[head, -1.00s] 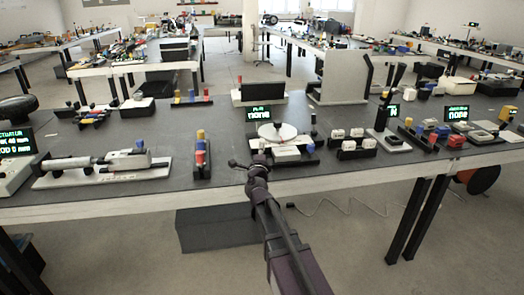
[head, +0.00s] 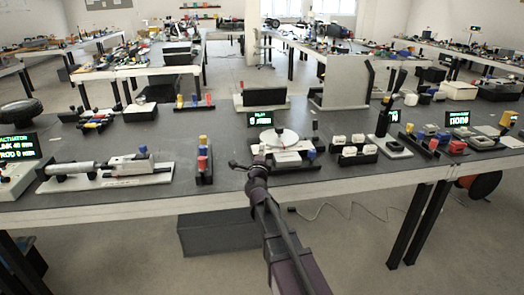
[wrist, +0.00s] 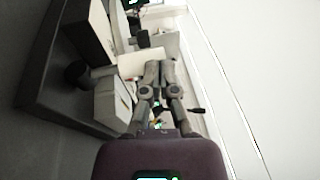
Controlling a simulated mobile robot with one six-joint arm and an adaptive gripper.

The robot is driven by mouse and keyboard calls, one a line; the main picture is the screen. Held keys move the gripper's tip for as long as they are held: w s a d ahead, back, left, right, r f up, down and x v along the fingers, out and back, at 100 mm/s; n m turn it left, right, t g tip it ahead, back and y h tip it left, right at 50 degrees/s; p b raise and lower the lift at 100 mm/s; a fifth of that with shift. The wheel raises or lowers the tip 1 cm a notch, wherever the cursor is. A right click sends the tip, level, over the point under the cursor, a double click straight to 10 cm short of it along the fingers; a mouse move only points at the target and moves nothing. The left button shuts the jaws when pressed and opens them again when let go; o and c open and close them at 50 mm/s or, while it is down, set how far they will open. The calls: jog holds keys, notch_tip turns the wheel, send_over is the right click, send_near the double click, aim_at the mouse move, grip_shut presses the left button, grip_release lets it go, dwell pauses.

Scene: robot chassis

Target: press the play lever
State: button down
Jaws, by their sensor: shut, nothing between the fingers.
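A small station stands at the front middle of the bench, with a round white disc (head: 279,138) on a pale base and a green-lettered display (head: 267,119) behind it. The display's top line looks like "PLAY" and its lower line now looks like a "0" reading. My gripper (head: 257,161) is at the front left of this station. A short dark bar with a rounded end (head: 236,164) sticks out left of it; I cannot tell whether this is the play lever. In the wrist view my gripper (wrist: 160,64) is shut and empty, and a dark handle (wrist: 197,110) shows to its right. Contact is unclear.
A block with red, blue and yellow pieces (head: 204,160) stands left of my gripper. White cubes in a black holder (head: 358,154) stand to the right. A grey actuator rig (head: 105,170) lies far left. The bench's front edge (head: 130,198) runs below.

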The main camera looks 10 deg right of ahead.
jog(key=s+a+r+p, duration=0.2)
jog(key=s+a, duration=0.1)
jog(key=s, duration=0.9)
jog(key=shift+s+a, duration=0.15)
jog(key=shift+a, duration=0.1)
jog(key=shift+r, duration=0.1)
jog(key=s+a+f+n+g+y, duration=0.2)
jog(key=a+f+n+g+y, duration=0.25)
jog(key=n, duration=0.45)
jog(key=s+a+f+n+g+y, duration=0.2)
jog(key=f+n+g+y, duration=0.2)
jog(key=f+n+y, duration=0.3)
jog(key=s+d+f+n+g+h, duration=0.3)
jog(key=s+d+f+g, duration=0.2)
jog(key=s, duration=0.3)
jog(key=s+d+f+n+g+h, duration=0.3)
jog(key=s+d+f+g, duration=0.25)
jog(key=s, duration=0.25)
notch_tip(320, 180, up, 22)
jog(key=p, duration=2.2)
jog(key=shift+w+r, duration=0.25)
jog(key=shift+d, duration=0.1)
